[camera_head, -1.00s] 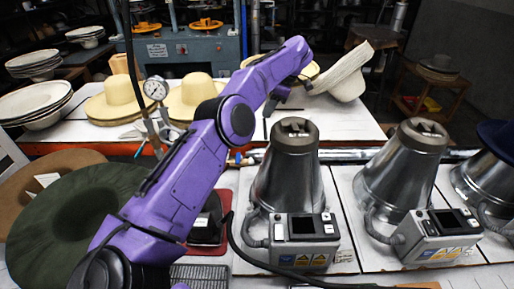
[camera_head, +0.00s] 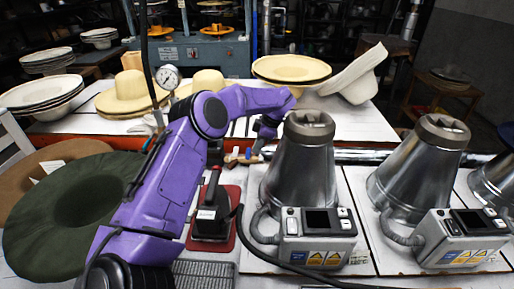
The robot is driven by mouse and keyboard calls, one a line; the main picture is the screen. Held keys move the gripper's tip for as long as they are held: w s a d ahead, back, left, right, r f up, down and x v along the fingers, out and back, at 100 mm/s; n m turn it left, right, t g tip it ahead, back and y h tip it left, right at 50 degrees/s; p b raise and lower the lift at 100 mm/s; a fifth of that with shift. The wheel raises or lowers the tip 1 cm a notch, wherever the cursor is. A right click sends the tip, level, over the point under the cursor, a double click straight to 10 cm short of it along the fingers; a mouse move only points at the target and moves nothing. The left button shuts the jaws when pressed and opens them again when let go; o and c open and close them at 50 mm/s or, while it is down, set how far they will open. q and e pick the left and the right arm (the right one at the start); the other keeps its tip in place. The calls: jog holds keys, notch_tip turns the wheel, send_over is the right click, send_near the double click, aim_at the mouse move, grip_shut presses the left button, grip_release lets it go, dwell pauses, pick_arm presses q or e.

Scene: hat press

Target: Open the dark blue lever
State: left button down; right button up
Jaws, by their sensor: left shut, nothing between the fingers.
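My left arm comes in from the left, and my left gripper (camera_head: 258,150) hangs from its end, pointing down beside the left metal cone. It is shut and empty. A small blue piece (camera_head: 248,154), which may be the dark blue lever, shows right at the fingertips, by small orange-brown and red parts near the pipe. It is too small and too covered by my gripper to tell whether they touch or how the lever is turned. My right gripper is not in view.
Metal cones with control boxes stand at the right, the nearest being the left cone (camera_head: 300,175). A green hat (camera_head: 75,210) lies at the left. Straw hats (camera_head: 130,92) and a pressure gauge (camera_head: 168,77) are behind.

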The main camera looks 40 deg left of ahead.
pick_arm(q)
jog(key=shift+s+a+f, duration=0.1)
jog(key=shift+a+f, duration=0.05)
jog(key=shift+f, duration=0.35)
